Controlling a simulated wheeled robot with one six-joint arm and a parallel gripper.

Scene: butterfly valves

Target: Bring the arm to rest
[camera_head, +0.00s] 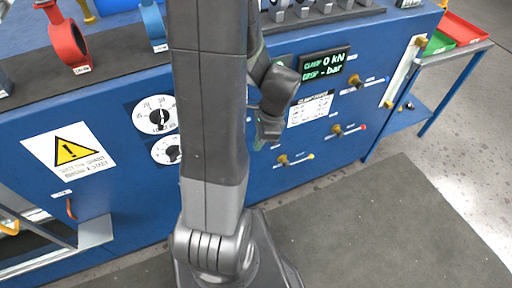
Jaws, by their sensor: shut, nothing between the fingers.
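My arm stands upright in the middle of the picture, folded, with its large grey link in front of the blue bench. My gripper (265,132) shows just right of that link, at the end of the dark wrist, pointing down. It is shut and empty, and its fingers are small and partly hidden. It appears in front of the bench's front panel and holds nothing. I cannot tell the exact gap to the panel.
The blue bench (130,212) carries a red valve ring (67,42), dials (156,115), a display (324,64) and several small brass-coloured valves (337,130). A side table with red (462,28) and green trays (438,44) stands right. The grey floor mat (400,225) is clear.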

